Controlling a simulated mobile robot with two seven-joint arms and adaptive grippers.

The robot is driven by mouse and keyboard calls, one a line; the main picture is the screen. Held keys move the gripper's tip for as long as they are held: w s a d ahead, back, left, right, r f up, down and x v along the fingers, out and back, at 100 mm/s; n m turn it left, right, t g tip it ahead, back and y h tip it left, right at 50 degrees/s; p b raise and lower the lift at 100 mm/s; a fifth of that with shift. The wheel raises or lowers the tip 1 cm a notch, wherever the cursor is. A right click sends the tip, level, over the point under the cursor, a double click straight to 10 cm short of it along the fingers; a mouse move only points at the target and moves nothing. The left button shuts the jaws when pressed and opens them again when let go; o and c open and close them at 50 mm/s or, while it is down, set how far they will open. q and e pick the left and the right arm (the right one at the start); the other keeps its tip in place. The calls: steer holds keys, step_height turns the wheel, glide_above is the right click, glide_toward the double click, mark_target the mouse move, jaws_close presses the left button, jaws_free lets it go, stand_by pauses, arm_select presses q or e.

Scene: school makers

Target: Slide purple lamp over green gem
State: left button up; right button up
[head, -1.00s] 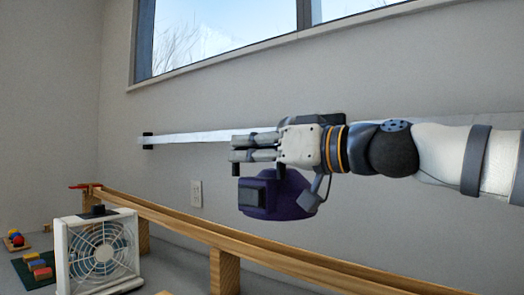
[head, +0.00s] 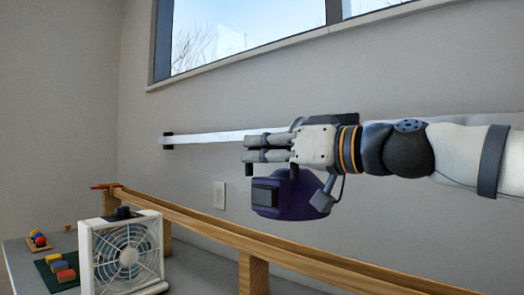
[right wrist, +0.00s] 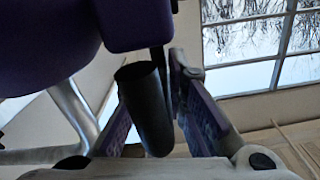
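The purple lamp (head: 288,197) hangs below the pale rail (head: 225,137) on the grey wall, with a dark box on its left face. It also fills the upper left of the right wrist view (right wrist: 45,40). My right gripper (head: 250,148) reaches in from the right, above the lamp. Its fingers (right wrist: 155,110) are closed around a dark cylindrical handle (right wrist: 147,108) on the lamp; contact on the right pad is hard to judge. No green gem is visible in either view. My left gripper is out of view.
A wooden track (head: 205,229) on posts runs below the lamp. A white box fan (head: 122,258) stands at lower left. Coloured blocks (head: 62,270) lie on a green mat beyond it. The wall left of the lamp is clear, with an outlet (head: 219,195).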

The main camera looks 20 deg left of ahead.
steer(key=shift+o, duration=1.4)
steer(key=shift+s+a, duration=0.1)
steer(key=shift+a, duration=0.05)
steer(key=shift+d, duration=0.35)
steer(key=v, duration=1.1)
steer(key=shift+s+d, duration=0.15)
steer(key=shift+d, duration=0.05)
